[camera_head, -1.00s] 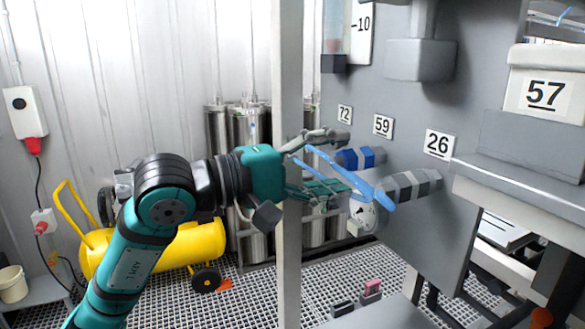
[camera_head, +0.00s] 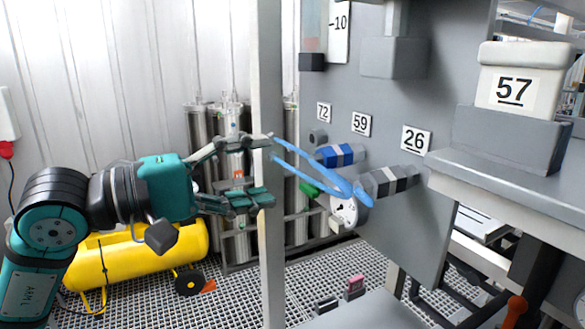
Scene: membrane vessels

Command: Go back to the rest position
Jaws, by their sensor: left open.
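My left gripper (camera_head: 264,169) is open, in front of the grey vertical post (camera_head: 270,235). Its two fingers point right, and nothing sits between them that I can make out. A blue forked piece (camera_head: 318,172) extends right from near the fingertips toward the panel valves; whether it touches the gripper is unclear. My right gripper does not show.
The grey panel (camera_head: 420,90) carries labels 72, 59 and 26, a blue-striped handle (camera_head: 338,155), a grey-striped handle (camera_head: 392,181) and a round gauge (camera_head: 343,211). A yellow tank (camera_head: 150,250) and steel cylinders (camera_head: 200,150) stand behind. A grey ledge (camera_head: 510,195) juts in at right.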

